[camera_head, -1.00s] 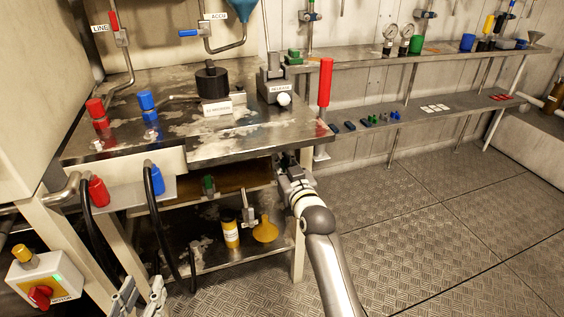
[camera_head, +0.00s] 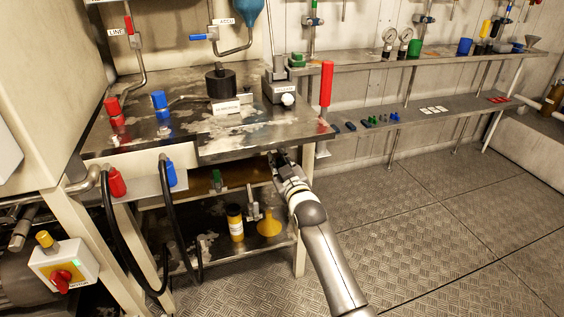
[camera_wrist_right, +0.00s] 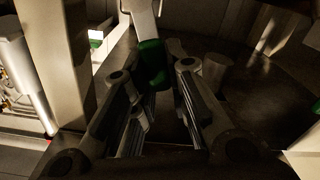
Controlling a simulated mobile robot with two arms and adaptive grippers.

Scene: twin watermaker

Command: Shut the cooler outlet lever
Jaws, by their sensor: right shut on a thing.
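My right gripper (camera_head: 279,160) reaches under the front right corner of the workbench in the head view. In the right wrist view, its fingertips (camera_wrist_right: 158,68) are shut on a green lever handle (camera_wrist_right: 152,62). A pale metal stem (camera_wrist_right: 143,20) rises behind the handle. No label shows on this lever, and what it is mounted on is mostly dark. In the head view the held handle is hidden by the bench and my gripper. My left gripper is out of view.
The workbench (camera_head: 255,137) is just above my right gripper. A lower shelf holds a yellow funnel (camera_head: 269,223) and a yellow-labelled bottle (camera_head: 235,222). Black hoses (camera_head: 168,220) hang at left, near the motor switch box (camera_head: 63,264). The floor (camera_head: 430,220) at right is clear.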

